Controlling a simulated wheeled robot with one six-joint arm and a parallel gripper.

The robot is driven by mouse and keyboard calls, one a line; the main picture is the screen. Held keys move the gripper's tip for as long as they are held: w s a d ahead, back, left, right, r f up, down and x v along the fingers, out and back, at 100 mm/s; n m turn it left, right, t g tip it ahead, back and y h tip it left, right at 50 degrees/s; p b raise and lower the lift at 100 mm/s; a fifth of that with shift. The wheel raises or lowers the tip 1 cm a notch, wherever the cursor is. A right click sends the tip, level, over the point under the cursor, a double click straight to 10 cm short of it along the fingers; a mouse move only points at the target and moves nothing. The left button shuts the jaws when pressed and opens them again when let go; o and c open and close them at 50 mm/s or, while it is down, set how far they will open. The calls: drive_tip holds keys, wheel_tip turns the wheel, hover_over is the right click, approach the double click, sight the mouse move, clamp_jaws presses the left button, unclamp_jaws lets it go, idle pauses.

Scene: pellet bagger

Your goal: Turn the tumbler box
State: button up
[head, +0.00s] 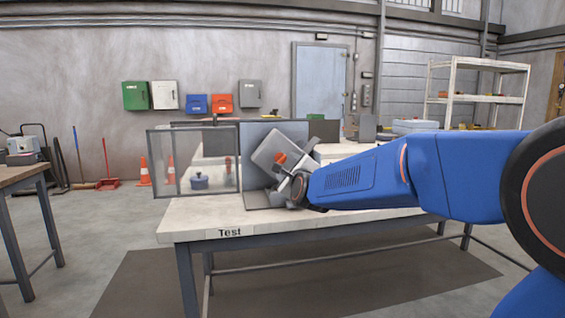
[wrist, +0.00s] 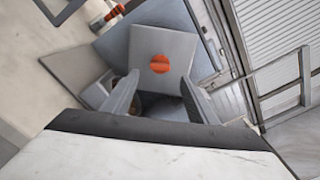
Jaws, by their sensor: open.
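The tumbler box (head: 277,148) is a light grey square box, tilted, mounted in front of a grey upright panel (head: 252,136) on the table. In the wrist view its grey face (wrist: 176,50) carries a round orange knob (wrist: 159,64) with a slot-like bar. My gripper (wrist: 152,92) is open, its two grey fingers pointing toward the box, one on each side of its lower part. Nothing is between the fingertips that I can see held. In the head view my gripper (head: 299,187) is close to the box and partly covers it; contact cannot be told.
The table (head: 190,227) is labelled "Test". A clear-walled enclosure (head: 165,175) stands left of the box, with a blue pot-like item (head: 199,181) showing through it. Another table (head: 22,177) stands at far left. The table's front left is bare.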

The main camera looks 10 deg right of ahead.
sight(282, 160)
drive_tip(key=w, duration=0.8)
clamp_jaws()
